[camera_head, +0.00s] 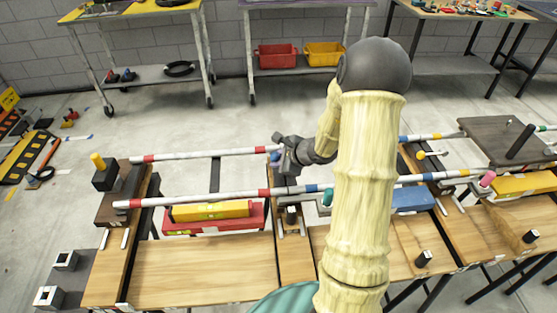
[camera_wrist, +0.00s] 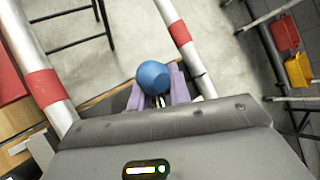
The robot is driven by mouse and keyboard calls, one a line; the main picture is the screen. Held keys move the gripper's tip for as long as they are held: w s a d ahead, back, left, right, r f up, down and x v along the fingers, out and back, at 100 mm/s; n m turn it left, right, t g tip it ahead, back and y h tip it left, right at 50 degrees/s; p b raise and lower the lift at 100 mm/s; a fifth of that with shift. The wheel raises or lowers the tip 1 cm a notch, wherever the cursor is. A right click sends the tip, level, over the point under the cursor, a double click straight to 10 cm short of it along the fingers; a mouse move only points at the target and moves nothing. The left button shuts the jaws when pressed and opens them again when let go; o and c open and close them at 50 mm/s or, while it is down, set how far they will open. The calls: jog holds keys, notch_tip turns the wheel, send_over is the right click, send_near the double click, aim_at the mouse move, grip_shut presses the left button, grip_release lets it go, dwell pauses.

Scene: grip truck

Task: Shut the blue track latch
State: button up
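A round blue knob (camera_wrist: 153,77) shows in the wrist view, right at the far end of my gripper (camera_wrist: 160,92). Two purple-grey fingers show on either side just below the knob. Whether they touch it or its stem is hidden by the knob. In the head view my gripper (camera_head: 283,160) is over the bench between the two striped rails, and a small patch of blue shows beside it. The rest of the latch is hidden behind the gripper.
The back rail (camera_head: 205,154) and front rail (camera_head: 225,195) run either side of my gripper. A teal knob (camera_head: 327,196), a pink knob (camera_head: 487,179) and a yellow knob (camera_head: 97,161) stand along the bench. A red box (camera_head: 190,225) with a yellow block sits in front.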

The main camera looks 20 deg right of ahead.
jog(key=o, duration=0.3)
jog(key=shift+w+a+r, duration=0.1)
jog(key=shift+a, duration=0.25)
jog(key=shift+d, duration=0.2)
jog(key=shift+s+d, duration=0.1)
jog(key=shift+s, duration=0.2)
jog(key=p+v, duration=0.3)
jog(key=v, duration=1.4)
